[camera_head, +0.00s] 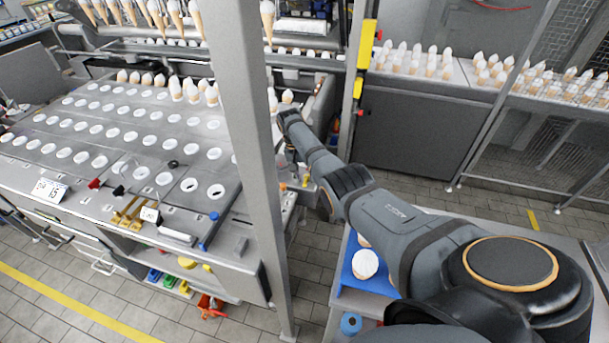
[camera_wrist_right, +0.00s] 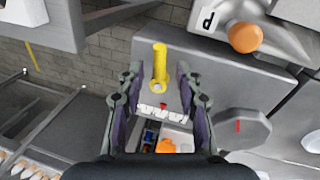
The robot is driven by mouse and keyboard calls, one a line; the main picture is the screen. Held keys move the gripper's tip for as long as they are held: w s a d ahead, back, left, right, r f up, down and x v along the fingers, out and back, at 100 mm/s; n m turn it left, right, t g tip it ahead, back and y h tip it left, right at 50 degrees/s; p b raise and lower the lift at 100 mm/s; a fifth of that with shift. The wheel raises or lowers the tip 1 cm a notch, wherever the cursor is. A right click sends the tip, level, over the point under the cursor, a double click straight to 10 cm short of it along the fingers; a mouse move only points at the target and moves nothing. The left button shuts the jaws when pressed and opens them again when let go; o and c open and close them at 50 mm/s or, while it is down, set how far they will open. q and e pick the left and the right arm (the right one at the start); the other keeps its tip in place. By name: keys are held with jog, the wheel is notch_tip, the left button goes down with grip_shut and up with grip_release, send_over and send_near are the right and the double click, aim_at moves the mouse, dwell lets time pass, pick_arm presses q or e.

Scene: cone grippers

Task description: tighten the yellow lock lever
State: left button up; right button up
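The yellow lock lever (camera_wrist_right: 160,62) shows in the right wrist view as a short yellow bar with a round, holed end toward me. It stands out from a grey machine panel. My right gripper (camera_wrist_right: 159,78) is open, with one finger on each side of the lever and a visible gap to both. In the head view my right arm reaches to the machine's right end, and the gripper (camera_head: 296,166) is small and partly hidden there. A small yellow spot (camera_head: 306,180) beside it may be the lever. My left gripper is not in view.
An orange knob (camera_wrist_right: 245,37) on a grey fitting is at the upper right in the wrist view. A grey post (camera_head: 250,120) stands just left of my right arm in the head view. The holed machine table (camera_head: 120,185) fills the left.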

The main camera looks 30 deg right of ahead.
jog(key=shift+s, duration=0.1)
jog(key=shift+c, duration=0.7)
grip_shut()
